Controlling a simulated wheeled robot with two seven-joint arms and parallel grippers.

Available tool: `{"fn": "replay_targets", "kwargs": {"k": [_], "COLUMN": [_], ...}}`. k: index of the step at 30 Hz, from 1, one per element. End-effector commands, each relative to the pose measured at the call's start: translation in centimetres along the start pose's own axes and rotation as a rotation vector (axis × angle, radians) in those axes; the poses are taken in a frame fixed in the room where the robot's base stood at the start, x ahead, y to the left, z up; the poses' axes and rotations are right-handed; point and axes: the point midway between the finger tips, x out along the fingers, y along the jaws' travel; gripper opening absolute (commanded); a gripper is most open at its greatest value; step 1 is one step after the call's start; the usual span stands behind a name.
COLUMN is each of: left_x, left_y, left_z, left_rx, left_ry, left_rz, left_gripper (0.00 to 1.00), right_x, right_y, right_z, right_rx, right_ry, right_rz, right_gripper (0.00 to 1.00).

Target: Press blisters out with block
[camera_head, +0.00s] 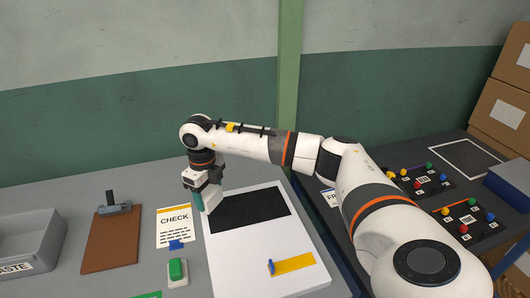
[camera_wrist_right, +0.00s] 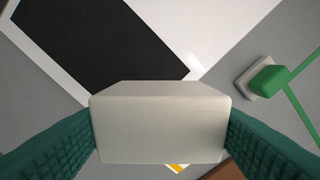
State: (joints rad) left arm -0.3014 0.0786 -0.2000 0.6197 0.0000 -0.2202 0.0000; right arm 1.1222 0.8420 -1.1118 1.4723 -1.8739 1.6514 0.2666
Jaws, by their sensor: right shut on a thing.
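My right gripper (camera_head: 206,190) is shut on a pale grey-white block (camera_wrist_right: 160,125), with one teal finger on each side of it in the right wrist view. In the head view the gripper is at the left edge of a black sheet (camera_head: 248,211), which lies on a white panel (camera_head: 235,265). The black sheet also shows at the top left of the right wrist view (camera_wrist_right: 95,40). I cannot tell whether the block touches the sheet, and no blisters can be made out. My left gripper is out of view.
A CHECK card (camera_head: 174,222), a green button (camera_head: 178,270), a brown clipboard (camera_head: 110,240) and a grey waste bin (camera_head: 28,240) stand left of the panel. A yellow strip (camera_head: 293,263) with a blue piece lies on the panel. Boxes (camera_head: 500,108) stack at far right.

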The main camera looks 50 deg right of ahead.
Motion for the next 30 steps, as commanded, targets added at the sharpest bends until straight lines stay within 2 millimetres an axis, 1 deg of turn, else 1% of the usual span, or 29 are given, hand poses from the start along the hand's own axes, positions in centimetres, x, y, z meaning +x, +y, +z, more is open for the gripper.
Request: {"fn": "replay_targets", "kwargs": {"k": [1, 6, 30], "left_x": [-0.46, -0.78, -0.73], "left_y": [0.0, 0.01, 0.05], "left_z": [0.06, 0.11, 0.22], "left_rx": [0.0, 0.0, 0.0], "left_ry": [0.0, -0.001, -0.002], "left_rz": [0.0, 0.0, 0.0], "left_gripper": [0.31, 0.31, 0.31], "right_x": [-0.7, -1.4, -1.39], "right_y": [0.19, 0.44, 0.44], "right_z": [0.0, 0.04, 0.06], "right_rx": [0.002, 0.003, 0.003], "right_ry": [0.002, 0.002, 0.001], "right_rz": [0.0, 0.0, 0.0], "right_gripper": [0.42, 0.42, 0.42]}}
